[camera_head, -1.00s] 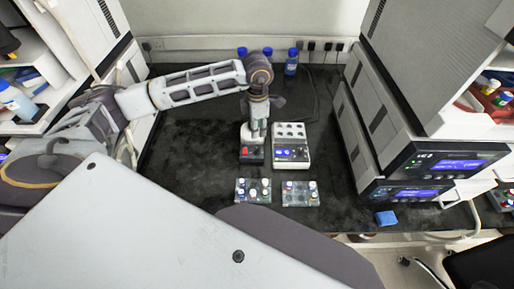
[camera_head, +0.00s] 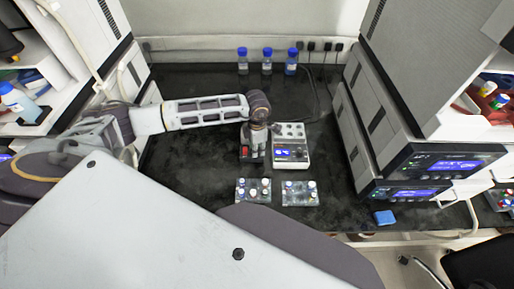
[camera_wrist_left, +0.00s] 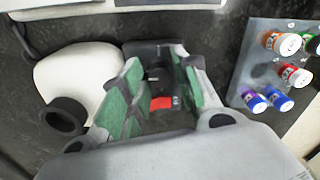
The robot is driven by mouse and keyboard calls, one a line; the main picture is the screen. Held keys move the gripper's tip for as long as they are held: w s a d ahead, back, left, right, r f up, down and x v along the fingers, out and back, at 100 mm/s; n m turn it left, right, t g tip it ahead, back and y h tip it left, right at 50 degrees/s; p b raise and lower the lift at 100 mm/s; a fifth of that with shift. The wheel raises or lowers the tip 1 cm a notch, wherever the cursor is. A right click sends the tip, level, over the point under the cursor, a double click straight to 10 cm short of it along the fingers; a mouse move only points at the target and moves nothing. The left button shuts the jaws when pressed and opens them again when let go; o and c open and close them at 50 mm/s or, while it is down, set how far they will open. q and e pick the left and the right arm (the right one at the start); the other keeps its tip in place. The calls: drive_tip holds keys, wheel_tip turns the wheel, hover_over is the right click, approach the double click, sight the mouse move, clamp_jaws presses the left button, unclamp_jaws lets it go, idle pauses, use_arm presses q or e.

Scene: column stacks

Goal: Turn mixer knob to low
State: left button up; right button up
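The mixer's black front panel with a red part (camera_head: 245,152) shows in the head view, largely covered by my left gripper (camera_head: 256,150). In the left wrist view, its white rounded body (camera_wrist_left: 75,75) and black cup (camera_wrist_left: 65,117) are at left. Its black panel (camera_wrist_left: 150,50) and red part (camera_wrist_left: 160,103) lie between the green-padded fingers of my left gripper (camera_wrist_left: 158,72). The fingers are apart, one on either side of the panel. Whether they touch it, and where the knob points, I cannot tell. My right gripper is not in view.
A white device with a blue display (camera_head: 290,148) stands close right of the mixer. Two tube racks (camera_head: 253,198) (camera_head: 299,200) lie in front. Blue-capped bottles (camera_head: 267,67) stand at the back. Stacked instruments (camera_head: 425,165) border the right; a blue block (camera_head: 385,217) lies near the front edge.

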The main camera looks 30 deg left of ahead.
use_arm(q)
drive_tip(key=shift+f, duration=0.25)
clamp_jaws()
